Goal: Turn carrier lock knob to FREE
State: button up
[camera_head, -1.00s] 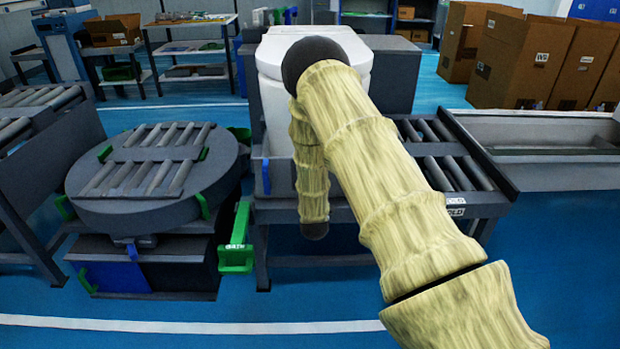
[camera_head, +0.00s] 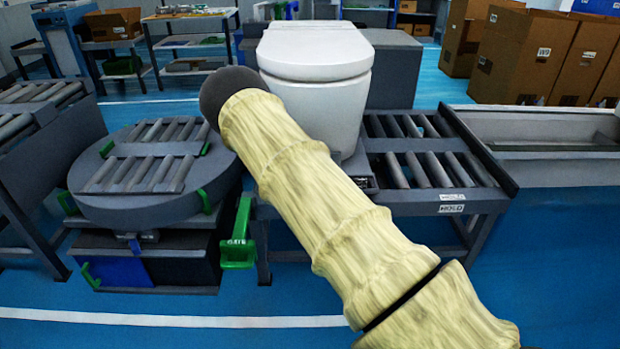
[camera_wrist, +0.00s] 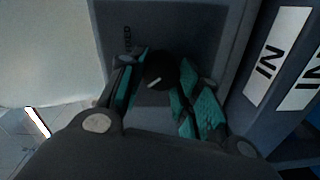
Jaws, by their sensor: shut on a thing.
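The carrier lock knob (camera_wrist: 161,68) is a small round dark knob with a short white pointer line, on a dark panel (camera_wrist: 185,25) in the wrist view. The line slants towards the lower left of that view. Dark lettering, only partly legible, stands up and left of the knob. My gripper (camera_wrist: 164,74) is shut on the knob, with one teal-padded finger on each side of it. In the head view my arm's pale upper part crosses the middle; my gripper and the knob are hidden there.
A white toilet (camera_head: 318,60) stands on the roller carrier table (camera_head: 440,180). A round roller turntable (camera_head: 140,205) with green handles stands to the left. A trough (camera_head: 560,145) is at the right. In the wrist view, a white IN label (camera_wrist: 277,57) is close on the right.

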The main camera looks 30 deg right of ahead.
dwell(0.4)
jog(key=o, duration=1)
jog(key=v, duration=1.2)
